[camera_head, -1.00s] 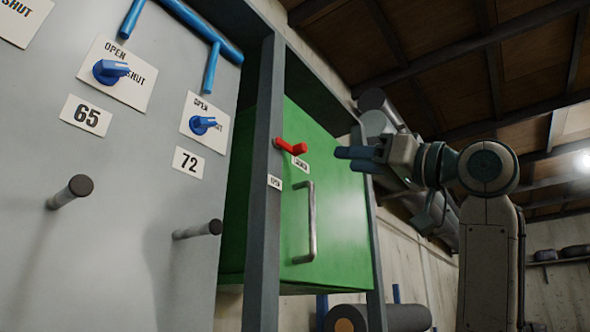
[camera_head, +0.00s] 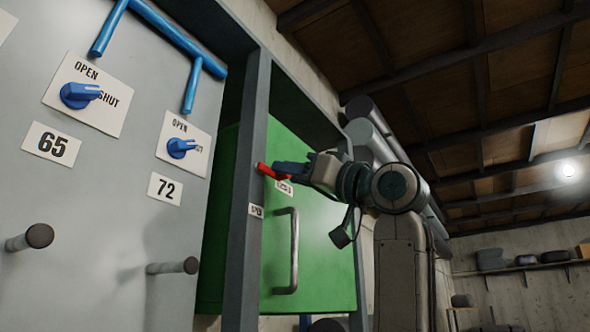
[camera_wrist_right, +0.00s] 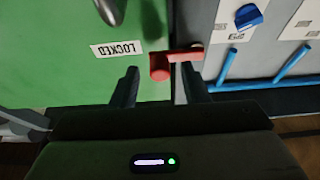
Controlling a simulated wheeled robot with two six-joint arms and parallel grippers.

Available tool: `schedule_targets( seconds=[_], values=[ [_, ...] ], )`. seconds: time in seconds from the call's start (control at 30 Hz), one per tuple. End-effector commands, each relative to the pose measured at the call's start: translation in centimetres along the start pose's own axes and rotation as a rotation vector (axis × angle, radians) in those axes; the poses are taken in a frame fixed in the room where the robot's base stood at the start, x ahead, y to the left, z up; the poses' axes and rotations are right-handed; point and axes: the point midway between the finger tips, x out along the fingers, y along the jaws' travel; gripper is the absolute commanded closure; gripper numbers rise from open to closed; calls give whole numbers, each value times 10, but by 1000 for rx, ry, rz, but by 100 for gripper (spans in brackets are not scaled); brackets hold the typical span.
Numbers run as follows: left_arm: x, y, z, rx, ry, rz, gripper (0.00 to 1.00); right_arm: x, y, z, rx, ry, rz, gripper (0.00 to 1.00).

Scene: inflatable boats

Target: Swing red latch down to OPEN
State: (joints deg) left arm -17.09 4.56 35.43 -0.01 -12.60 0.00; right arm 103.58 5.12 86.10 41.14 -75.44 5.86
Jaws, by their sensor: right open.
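The red latch (camera_head: 265,169) sits on the green door (camera_head: 325,250), with its arm pointing left towards the grey post. A LOCKED label (camera_wrist_right: 116,48) is beside it in the right wrist view, and a small label (camera_head: 256,211) is on the post lower down. My right gripper (camera_head: 283,170) is at the latch and partly hides it. In the right wrist view, the open fingers are on either side of the latch's red hub (camera_wrist_right: 160,68), one finger close to the arm. I cannot tell whether they touch. My left gripper is not in view.
A grey post (camera_head: 250,190) stands just left of the latch. A metal door handle (camera_head: 293,250) is below it. The grey panel (camera_head: 110,210) at left has blue knobs (camera_head: 80,95), blue pipes (camera_head: 193,85) and protruding pegs (camera_head: 175,267).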

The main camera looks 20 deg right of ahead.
Motion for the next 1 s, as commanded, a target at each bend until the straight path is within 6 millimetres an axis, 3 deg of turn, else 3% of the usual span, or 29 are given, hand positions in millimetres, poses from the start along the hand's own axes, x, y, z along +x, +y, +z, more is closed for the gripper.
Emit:
schedule_targets(
  seconds=[0.13,0.33,0.37,0.67,1.0],
  values=[
    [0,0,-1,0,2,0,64,0,0,0,0,0,0,59],
    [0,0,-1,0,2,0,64,0,0,0,0,0,0,98],
    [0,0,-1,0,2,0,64,0,0,0,0,0,0,100],
    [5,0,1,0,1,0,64,-1,-1,3,27,0,10,100],
    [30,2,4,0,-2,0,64,-6,-4,13,215,1,89,100]
  ],
)
